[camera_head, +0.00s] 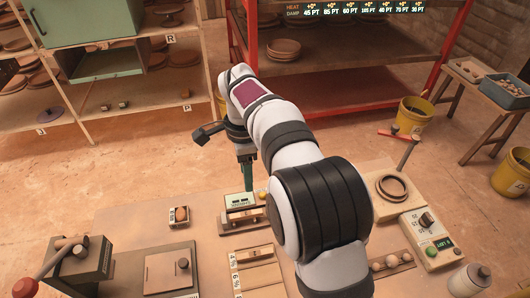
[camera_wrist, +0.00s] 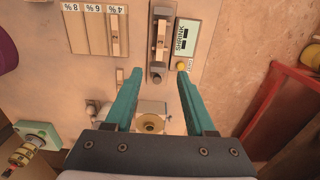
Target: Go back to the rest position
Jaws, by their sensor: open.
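My gripper (camera_wrist: 158,92) shows in the wrist view with its two teal fingers spread apart and nothing between them. In the head view my gripper (camera_head: 246,172) hangs above the back part of the wooden table, just behind the shrink gauge (camera_head: 240,201) with its green face and yellow button. The gauge also shows in the wrist view (camera_wrist: 186,42), beyond the fingertips. A pale block with a round brass-coloured disc (camera_wrist: 150,123) lies below the open fingers in the wrist view.
A slotted board marked with percentages (camera_head: 257,270) lies on the table. A red-framed rack (camera_head: 340,85) stands behind.

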